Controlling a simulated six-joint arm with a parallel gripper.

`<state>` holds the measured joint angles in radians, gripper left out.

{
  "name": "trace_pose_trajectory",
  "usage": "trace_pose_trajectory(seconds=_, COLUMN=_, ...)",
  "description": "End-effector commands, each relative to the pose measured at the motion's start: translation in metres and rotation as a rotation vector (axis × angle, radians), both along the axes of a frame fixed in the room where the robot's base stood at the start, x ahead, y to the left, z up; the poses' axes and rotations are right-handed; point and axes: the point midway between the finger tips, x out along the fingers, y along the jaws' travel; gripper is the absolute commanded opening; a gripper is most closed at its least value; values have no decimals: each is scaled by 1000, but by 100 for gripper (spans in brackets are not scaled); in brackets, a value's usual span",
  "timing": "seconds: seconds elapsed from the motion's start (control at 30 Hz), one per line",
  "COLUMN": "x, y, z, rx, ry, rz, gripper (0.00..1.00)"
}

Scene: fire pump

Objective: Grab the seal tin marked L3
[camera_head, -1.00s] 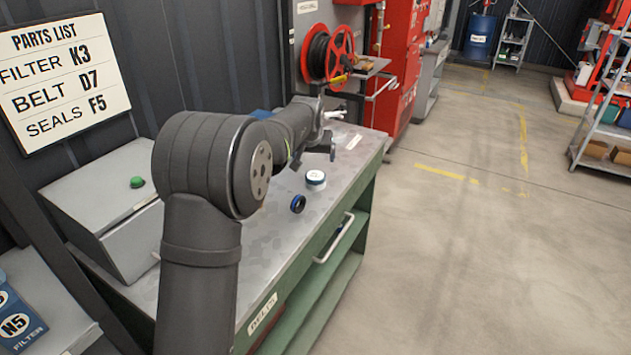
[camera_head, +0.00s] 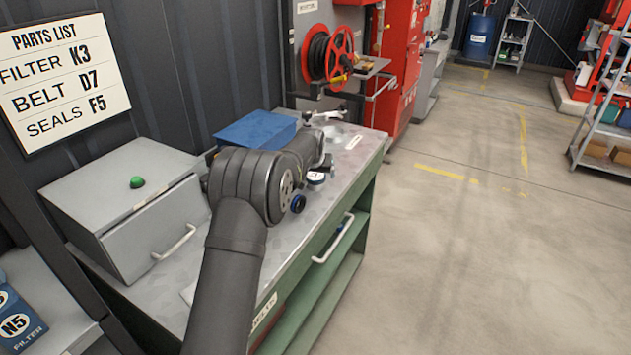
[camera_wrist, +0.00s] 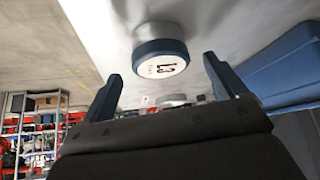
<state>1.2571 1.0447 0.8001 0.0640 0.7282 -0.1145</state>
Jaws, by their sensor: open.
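The seal tin (camera_head: 316,178) is a round white tin with a dark blue band, on the grey bench top. In the wrist view the tin (camera_wrist: 162,48) shows a white face whose turned dark mark looks like L3. My gripper (camera_wrist: 163,88) has its two dark blue fingers spread apart. The tin appears beyond the fingertips and roughly between them, not held. In the head view my gripper (camera_head: 326,163) is close to the tin, and my arm partly covers this area.
A blue box (camera_head: 257,130) is at the bench back by the wall. A grey case (camera_head: 128,205) with a green button is at left. The bench (camera_head: 345,185) has an open front edge.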

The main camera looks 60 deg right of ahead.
Motion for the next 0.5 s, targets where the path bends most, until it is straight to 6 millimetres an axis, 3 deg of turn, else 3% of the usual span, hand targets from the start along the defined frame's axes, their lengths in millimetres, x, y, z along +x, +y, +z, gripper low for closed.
trace_pose_trajectory(seconds=0.2, x=7, y=-14, z=-24, rx=1, ry=1, rz=1, gripper=89)
trace_pose_trajectory(seconds=0.5, x=9, y=-18, z=-30, rx=0, ry=0, rz=0, gripper=89)
